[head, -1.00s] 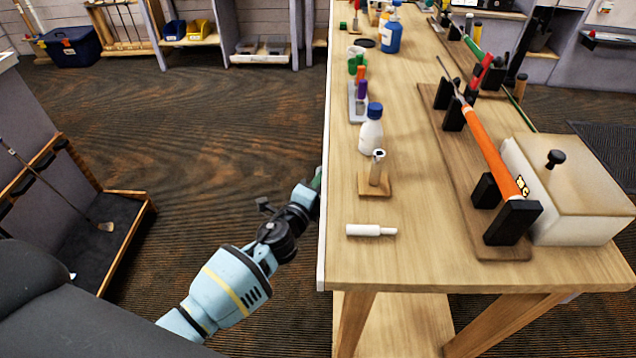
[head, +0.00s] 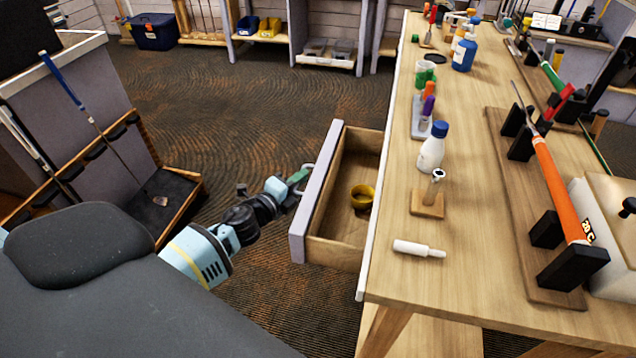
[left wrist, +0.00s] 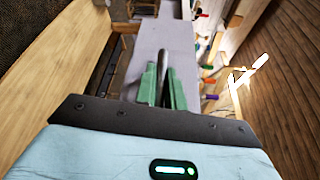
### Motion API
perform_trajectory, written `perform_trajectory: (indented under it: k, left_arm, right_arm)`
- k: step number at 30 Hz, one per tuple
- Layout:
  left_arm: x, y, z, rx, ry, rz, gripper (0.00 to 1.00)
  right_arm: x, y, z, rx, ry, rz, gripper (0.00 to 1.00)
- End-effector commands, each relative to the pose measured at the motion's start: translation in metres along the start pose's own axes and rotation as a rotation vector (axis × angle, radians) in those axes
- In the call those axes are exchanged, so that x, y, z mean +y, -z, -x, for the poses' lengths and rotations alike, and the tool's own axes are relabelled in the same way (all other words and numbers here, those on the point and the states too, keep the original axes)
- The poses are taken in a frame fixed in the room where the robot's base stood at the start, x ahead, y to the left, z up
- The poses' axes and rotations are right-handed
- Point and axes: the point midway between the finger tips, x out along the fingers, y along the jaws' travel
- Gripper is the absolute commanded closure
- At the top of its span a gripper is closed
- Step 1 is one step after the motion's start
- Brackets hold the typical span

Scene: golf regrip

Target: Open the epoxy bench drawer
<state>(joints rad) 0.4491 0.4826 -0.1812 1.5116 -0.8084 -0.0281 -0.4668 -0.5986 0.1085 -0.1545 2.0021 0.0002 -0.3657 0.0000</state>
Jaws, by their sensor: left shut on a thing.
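The epoxy bench drawer (head: 297,241) stands pulled out from the left side of the wooden workbench (head: 466,236). Its pale front faces left, and a yellow ring-shaped item (head: 362,196) lies inside on the wooden bottom. My left gripper (head: 303,176) is at the outer face of the drawer front, shut on the drawer handle. In the left wrist view, the green fingers (left wrist: 162,88) close around the grey bar of the handle (left wrist: 164,62), against the pale drawer front (left wrist: 160,38). My right gripper is in neither view.
A club rack (head: 180,205) stands at left, with open floor between.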

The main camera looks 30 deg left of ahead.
Motion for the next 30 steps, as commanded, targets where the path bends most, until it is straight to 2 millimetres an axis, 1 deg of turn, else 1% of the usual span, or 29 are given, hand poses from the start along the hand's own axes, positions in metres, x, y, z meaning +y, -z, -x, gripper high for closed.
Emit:
perform_trajectory:
  k: [3,6,17,18,22,23,30]
  left_arm:
    - [0.0027,-0.0086,0.0038,-0.001,-0.001,0.0,1.0]
    - [0.0034,-0.0124,0.0052,-0.002,-0.001,0.001,1.0]
    - [0.0035,-0.0137,0.0056,-0.002,-0.001,0.001,1.0]
    - [0.0035,-0.0137,0.0056,-0.002,-0.001,0.001,0.87]
    - [0.0034,-0.0134,0.0055,-0.002,-0.001,0.001,0.7]
    - [0.0034,-0.0133,0.0055,-0.002,-0.001,0.001,0.67]
    - [0.0032,-0.013,0.0055,-0.001,-0.001,0.0,0.67]
  right_arm:
    - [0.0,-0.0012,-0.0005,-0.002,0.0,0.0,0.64]
    - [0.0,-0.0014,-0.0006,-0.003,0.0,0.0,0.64]
    - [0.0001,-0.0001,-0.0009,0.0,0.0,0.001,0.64]
    - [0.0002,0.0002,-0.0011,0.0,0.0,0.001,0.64]
    - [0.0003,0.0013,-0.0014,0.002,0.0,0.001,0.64]
    - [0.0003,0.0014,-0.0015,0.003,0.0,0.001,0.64]
    - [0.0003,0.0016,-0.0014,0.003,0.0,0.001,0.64]
